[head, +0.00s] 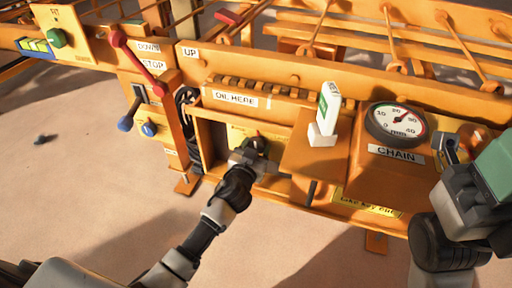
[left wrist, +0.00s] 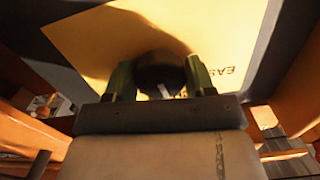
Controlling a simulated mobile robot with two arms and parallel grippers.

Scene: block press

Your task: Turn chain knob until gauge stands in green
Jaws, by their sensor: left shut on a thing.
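The round gauge (head: 397,122) sits on an orange housing above the white CHAIN label (head: 397,153). Its red needle points up and to the right, between the upper numbers; I cannot tell the green band clearly. My left gripper (head: 256,148) reaches into the open recess below the OIL HERE label. In the left wrist view its green fingers (left wrist: 160,80) are shut on a dark round knob (left wrist: 160,72) in front of a yellow plate (left wrist: 110,40). Whether this is the chain knob is not readable. My right gripper (head: 487,168) is at the right edge; its fingertips are unclear.
A white and green bottle (head: 328,108) stands on an orange shelf (head: 304,158) right of my left gripper. A red lever (head: 138,62) and blue knobs are on the left post. A yellow notice (head: 368,205) is below the gauge. The floor in front is mostly clear.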

